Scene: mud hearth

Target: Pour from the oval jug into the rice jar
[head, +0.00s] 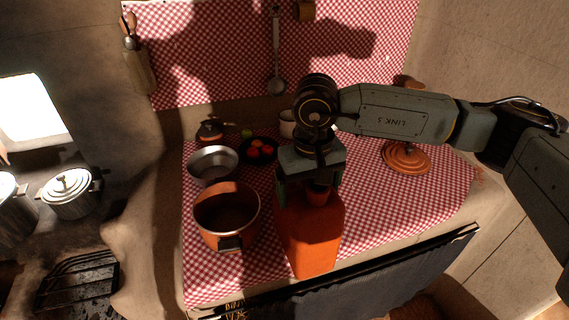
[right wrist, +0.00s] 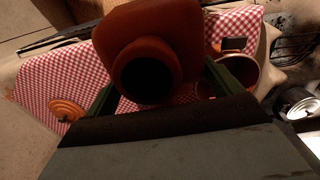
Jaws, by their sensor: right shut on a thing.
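The oval jug (head: 309,238) is orange-red with a narrow neck. My right gripper (head: 309,194) is shut on it near the neck, from above. The jug looks upright in the head view; I cannot tell for sure whether its base is clear of the table. In the right wrist view, the jug's dark round mouth (right wrist: 148,79) faces the camera between the green fingers. An open orange-brown round vessel with a dark label, which seems to be the rice jar (head: 227,213), stands just left of the jug. It also shows in the right wrist view (right wrist: 250,73). My left gripper is out of view.
A metal bowl (head: 213,164) stands behind the jar, and a dark plate of fruit (head: 259,151) behind the jug. An orange lid (head: 406,159) lies at the right. The checked cloth (head: 385,205) is clear right of the jug. Pots (head: 68,192) stand far left.

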